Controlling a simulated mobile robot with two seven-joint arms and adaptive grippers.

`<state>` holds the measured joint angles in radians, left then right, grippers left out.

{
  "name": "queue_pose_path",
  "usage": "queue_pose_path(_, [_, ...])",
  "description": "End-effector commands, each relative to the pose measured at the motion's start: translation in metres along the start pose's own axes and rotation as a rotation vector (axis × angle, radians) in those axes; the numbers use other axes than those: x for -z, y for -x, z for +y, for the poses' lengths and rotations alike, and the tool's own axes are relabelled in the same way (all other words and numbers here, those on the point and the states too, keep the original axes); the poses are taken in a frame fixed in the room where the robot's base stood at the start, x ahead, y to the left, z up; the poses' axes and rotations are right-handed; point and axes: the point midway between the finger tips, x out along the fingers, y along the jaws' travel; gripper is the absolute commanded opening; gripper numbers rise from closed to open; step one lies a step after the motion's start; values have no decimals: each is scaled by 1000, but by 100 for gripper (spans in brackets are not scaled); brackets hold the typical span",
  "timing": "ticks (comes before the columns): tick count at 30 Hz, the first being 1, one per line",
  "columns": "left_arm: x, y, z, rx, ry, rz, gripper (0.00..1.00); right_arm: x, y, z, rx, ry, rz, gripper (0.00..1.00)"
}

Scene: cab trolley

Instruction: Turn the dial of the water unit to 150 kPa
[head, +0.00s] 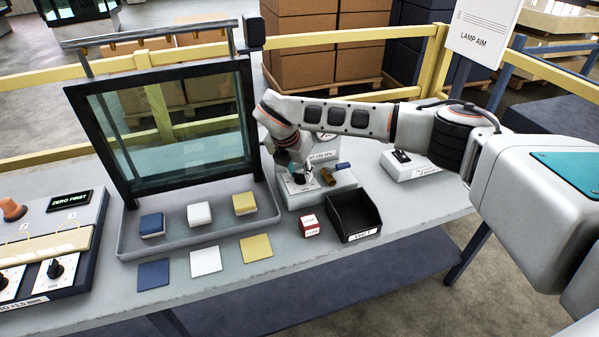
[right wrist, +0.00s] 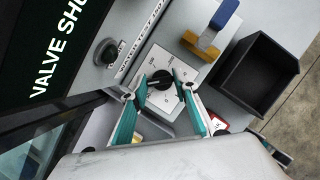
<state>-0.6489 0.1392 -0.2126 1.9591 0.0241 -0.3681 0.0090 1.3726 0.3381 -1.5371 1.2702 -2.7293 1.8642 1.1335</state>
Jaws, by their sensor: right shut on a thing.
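The water unit (head: 338,184) is a pale box on the table, right of the glass frame; it also shows in the right wrist view (right wrist: 185,55). A small label above reads about 150 kPa. My left gripper is not in view.
A tray (head: 185,237) with blocks below the glass frame (head: 165,130) lies left. A dark "VALVE SHU…" sign (right wrist: 55,50) is close by.

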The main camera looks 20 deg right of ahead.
Motion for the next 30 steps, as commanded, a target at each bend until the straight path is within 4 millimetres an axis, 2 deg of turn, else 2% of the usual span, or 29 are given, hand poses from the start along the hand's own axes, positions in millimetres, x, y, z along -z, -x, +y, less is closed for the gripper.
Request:
queue_pose_path(15, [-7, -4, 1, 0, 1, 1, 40, 0, -1, 3, 179, -430, 1, 8])
queue_pose_path(30, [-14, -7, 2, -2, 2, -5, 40, -1, -2, 4, 265, -635, 2, 8])
